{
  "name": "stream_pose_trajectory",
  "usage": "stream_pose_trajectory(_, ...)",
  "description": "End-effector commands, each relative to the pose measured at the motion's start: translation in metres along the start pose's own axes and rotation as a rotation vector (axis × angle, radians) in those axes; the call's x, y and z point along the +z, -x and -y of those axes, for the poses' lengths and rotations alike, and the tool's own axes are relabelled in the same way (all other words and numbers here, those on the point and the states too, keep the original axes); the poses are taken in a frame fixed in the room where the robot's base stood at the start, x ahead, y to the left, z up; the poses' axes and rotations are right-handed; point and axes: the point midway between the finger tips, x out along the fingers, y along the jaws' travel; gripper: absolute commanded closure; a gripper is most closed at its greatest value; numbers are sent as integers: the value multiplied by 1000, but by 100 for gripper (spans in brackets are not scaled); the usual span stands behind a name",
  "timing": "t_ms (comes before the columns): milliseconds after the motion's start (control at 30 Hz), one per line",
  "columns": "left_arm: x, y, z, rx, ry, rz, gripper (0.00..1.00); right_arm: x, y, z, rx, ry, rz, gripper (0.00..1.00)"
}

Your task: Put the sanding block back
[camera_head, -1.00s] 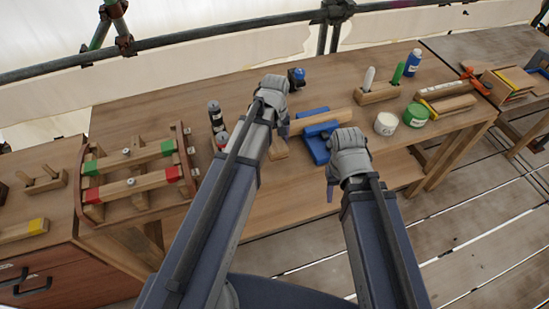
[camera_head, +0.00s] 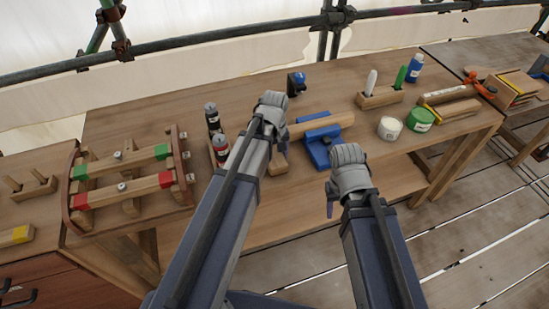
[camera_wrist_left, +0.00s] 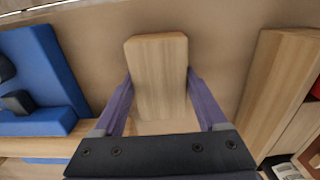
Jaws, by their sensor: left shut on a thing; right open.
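The wooden block, apparently the sanding block (camera_wrist_left: 158,75), is between the two purple fingers of my left gripper (camera_wrist_left: 160,98) in the left wrist view. In the head view the block (camera_head: 277,165) shows below my left gripper (camera_head: 281,145), partly hidden by the arm. I cannot tell whether it touches the bench. My right gripper (camera_head: 331,203) is open and empty in front of the bench's front edge. A blue cradle (camera_head: 318,148) holding a wooden bar (camera_head: 335,121) is right of the block.
A wooden frame with red and green marks (camera_head: 128,180) stands left, with two cans (camera_head: 213,117) beside it. A black and blue tool (camera_head: 297,83) is behind. A white tub (camera_head: 390,128), a green tub (camera_head: 420,119) and a holder (camera_head: 381,97) are right. Bare bench lies behind the left gripper.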

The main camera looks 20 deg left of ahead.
Motion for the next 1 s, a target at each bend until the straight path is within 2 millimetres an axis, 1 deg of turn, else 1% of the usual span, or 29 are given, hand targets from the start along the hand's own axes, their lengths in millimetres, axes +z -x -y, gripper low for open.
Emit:
stream_pose_trajectory(100, 0, -4, 0, 0, 0, 0, 77, 0, -4, 0, 0, 0, 0, 50)
stream_pose_trajectory(133, 0, -4, 0, 0, 0, 0, 24, 0, -4, 0, 0, 0, 0, 50)
stream_pose_trajectory(333, 0, -3, 0, 0, 0, 0, 2, 0, -3, 0, 0, 0, 0, 50)
stream_pose_trajectory(367, 0, -3, 0, 0, 0, 0, 0, 0, -3, 0, 0, 0, 0, 50)
stream_pose_trajectory(567, 0, -3, 0, 0, 0, 0, 0, 0, -3, 0, 0, 0, 0, 50)
stream_pose_trajectory(733, 0, 1, 0, 0, 0, 0, 0, 0, 1, 0, 0, 0, 0, 50)
stream_pose_trajectory(867, 0, 10, 0, 0, 0, 0, 0, 1, 10, -1, 0, 0, 0, 50)
stream_pose_trajectory(1000, 0, 25, 0, 0, 0, 0, 0, 2, 25, -2, 0, 0, 0, 50)
